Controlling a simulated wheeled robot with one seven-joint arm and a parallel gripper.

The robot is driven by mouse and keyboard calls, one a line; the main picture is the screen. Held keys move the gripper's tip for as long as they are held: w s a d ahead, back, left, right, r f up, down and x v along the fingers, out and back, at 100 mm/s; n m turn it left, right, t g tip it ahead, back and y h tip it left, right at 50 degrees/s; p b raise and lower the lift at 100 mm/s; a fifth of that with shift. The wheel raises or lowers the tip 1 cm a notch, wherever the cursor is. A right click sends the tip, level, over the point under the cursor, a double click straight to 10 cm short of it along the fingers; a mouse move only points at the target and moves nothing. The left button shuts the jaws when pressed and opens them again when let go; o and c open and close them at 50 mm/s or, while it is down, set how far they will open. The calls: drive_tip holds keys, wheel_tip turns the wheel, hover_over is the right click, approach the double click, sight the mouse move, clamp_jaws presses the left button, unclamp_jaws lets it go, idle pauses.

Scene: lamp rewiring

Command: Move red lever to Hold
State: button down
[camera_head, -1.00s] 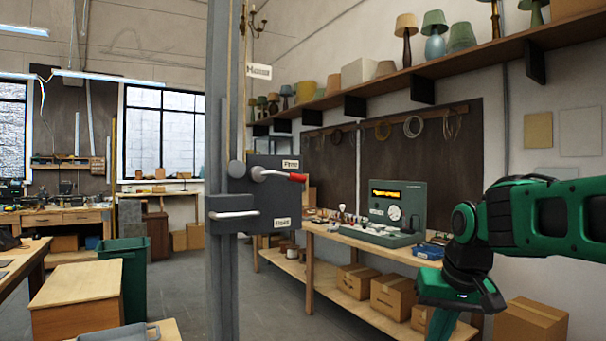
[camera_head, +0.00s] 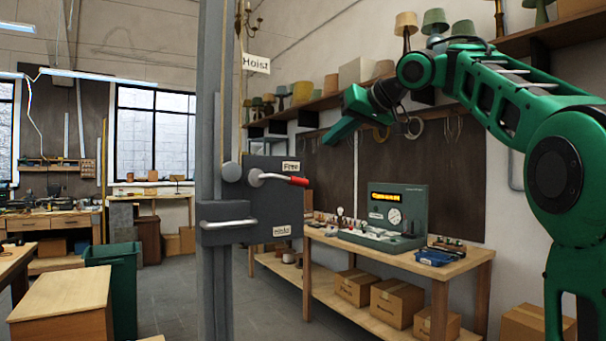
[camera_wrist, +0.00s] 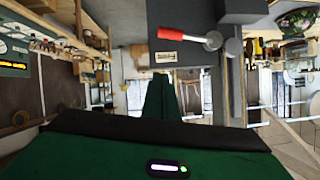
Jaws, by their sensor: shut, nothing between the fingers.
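The red lever (camera_head: 298,181) has a metal arm and a red grip. It points right from a pivot on a dark grey box (camera_head: 235,211) fixed to the grey post. Its grip lies just below the upper label (camera_head: 290,166), which seems to read "Free". The lower label (camera_head: 282,231) looks like "Hold". My gripper (camera_head: 338,134) is shut and empty, above and right of the lever and apart from it. In the upside-down wrist view, the lever (camera_wrist: 183,35) shows beyond my green fingers (camera_wrist: 160,92).
A "Hoist" tag (camera_head: 256,64) hangs by a cord beside the post (camera_head: 210,100). A bar handle (camera_head: 229,224) sticks out below the lever. A bench (camera_head: 400,262) with a green tester (camera_head: 398,210) stands behind at right. A lamp shelf (camera_head: 420,75) runs above.

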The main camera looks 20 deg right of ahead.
hover_over(306, 182)
wheel_tip(306, 182, down, 4)
drive_tip(key=shift+f, duration=0.1)
drive_tip(key=shift+s+a+f, duration=0.15)
drive_tip(key=shift+s+f, duration=0.05)
drive_tip(key=shift+f, duration=0.75)
drive_tip(key=shift+s+a+f, duration=0.1)
drive_tip(key=shift+s+f, duration=0.1)
drive_tip(key=shift+f, duration=0.75)
